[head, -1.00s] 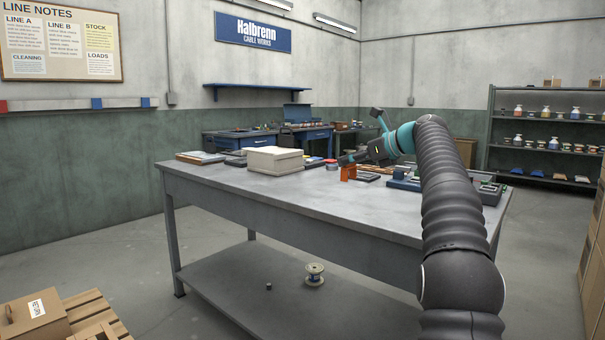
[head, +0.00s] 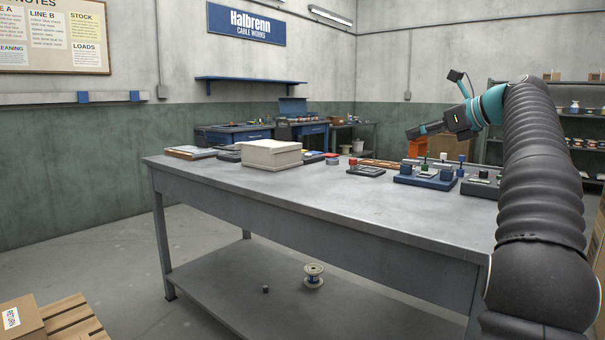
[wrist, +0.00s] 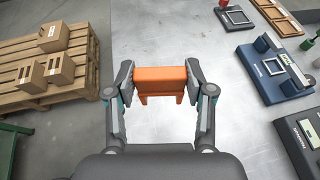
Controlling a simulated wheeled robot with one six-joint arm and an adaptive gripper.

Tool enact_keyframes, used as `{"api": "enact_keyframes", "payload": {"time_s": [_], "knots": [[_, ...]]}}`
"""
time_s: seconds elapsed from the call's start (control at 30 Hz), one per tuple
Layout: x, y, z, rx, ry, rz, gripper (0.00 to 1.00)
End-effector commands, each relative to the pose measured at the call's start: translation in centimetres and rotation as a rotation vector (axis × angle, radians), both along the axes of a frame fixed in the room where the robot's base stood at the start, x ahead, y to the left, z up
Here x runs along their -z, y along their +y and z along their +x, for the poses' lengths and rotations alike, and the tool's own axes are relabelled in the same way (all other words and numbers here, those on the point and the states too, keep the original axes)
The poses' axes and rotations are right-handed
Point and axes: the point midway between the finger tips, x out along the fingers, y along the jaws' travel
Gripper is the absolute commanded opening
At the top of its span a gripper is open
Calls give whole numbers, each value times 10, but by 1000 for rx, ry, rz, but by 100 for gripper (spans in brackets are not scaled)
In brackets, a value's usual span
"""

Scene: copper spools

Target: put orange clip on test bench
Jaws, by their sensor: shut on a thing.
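My gripper (wrist: 160,78) is shut on the orange clip (wrist: 161,84), a blocky piece with two short legs, held between both fingertips in the wrist view.
A cream box (head: 270,155) stands at the table's back left. Blue devices (head: 425,177) and a red-buttoned one (head: 365,168) stand at the right and back. The front middle is clear. The wrist view shows a pallet (wrist: 18,100) with cartons beyond the edge.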

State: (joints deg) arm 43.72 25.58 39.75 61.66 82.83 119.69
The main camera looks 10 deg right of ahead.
Motion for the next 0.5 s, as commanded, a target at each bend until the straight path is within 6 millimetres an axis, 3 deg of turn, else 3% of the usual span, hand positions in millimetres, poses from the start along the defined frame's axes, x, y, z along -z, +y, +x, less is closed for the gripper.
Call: {"api": "enact_keyframes", "payload": {"time_s": [0.03, 0.1, 0.2, 0.5], "knots": [[4, -6, -19, 0, 7, 5, 29], [10, -7, -37, -20, 16, 8, 29], [18, -2, -52, -65, 25, 15, 29], [42, 19, -56, -191, 22, -1, 29]]}}
